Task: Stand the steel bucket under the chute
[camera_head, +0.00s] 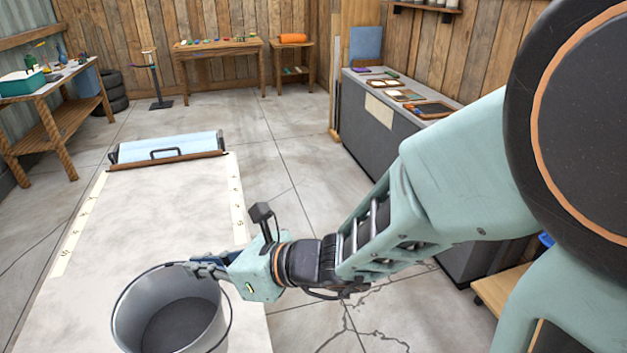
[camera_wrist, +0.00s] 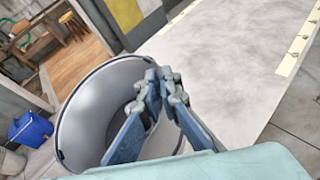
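The steel bucket (camera_head: 172,318) is grey and open-topped, upright at the near end of a pale worktop (camera_head: 150,215). Its thin wire handle hangs at its right side. I cannot tell if its base touches the worktop. My gripper (camera_head: 207,266) is at the bucket's far right rim. In the wrist view, my gripper (camera_wrist: 158,78) has its fingertips close together with the bucket's wall (camera_wrist: 78,118) between them, one finger inside and one outside. No chute can be made out for certain; a light-blue, roll-like thing with a dark handle (camera_head: 168,148) lies at the worktop's far end.
Marked pale strips (camera_head: 82,225) run along the worktop's edges. A grey counter (camera_head: 372,125) with trays stands right. A wooden bench (camera_head: 45,100) stands left, a wooden table (camera_head: 220,48) at the back. A blue box (camera_wrist: 30,132) sits on the floor. Floor beyond the worktop is clear.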

